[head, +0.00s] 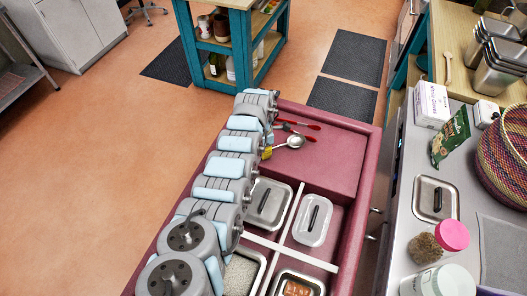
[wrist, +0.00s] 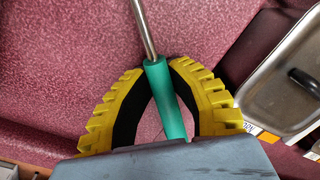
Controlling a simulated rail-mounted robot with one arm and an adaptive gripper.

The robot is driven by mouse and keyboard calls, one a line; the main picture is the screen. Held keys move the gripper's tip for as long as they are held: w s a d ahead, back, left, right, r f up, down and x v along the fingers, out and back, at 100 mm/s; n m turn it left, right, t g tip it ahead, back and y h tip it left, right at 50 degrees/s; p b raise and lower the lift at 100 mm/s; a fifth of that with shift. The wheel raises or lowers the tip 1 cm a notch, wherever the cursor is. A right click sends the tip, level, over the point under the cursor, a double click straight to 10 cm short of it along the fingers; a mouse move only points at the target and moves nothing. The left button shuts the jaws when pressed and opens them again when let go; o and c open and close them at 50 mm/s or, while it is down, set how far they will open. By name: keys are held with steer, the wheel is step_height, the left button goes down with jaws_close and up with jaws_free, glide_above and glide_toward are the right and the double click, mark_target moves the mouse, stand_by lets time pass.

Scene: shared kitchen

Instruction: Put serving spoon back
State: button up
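The serving spoon has a steel bowl (head: 295,141) and, in the wrist view, a teal handle (wrist: 168,105) with a thin steel shaft. My gripper (wrist: 168,65) has yellow ridged fingers with black inner pads, closed on the teal handle. In the head view my gripper (head: 267,152) is at the left side of the open pink-red drawer (head: 335,160), over its large undivided far section. The spoon's bowl points right, away from my gripper. Whether the spoon touches the drawer floor, I cannot tell. My arm hides the drawer's left side.
Red-handled utensils (head: 300,126) lie beyond the spoon. White dividers (head: 290,207) split the near part of the drawer, which holds lidded steel containers (head: 314,219). A counter (head: 395,240) with jars and a woven basket (head: 505,155) stands right. The drawer's far right floor is bare.

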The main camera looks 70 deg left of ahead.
steer(key=shift+o, duration=1)
steer(key=shift+r, duration=0.2)
steer(key=shift+r+p, duration=0.4)
steer(key=shift+r, duration=0.55)
step_height(320, 180, up, 11)
steer(key=shift+a, duration=0.45)
steer(key=shift+f, duration=0.1)
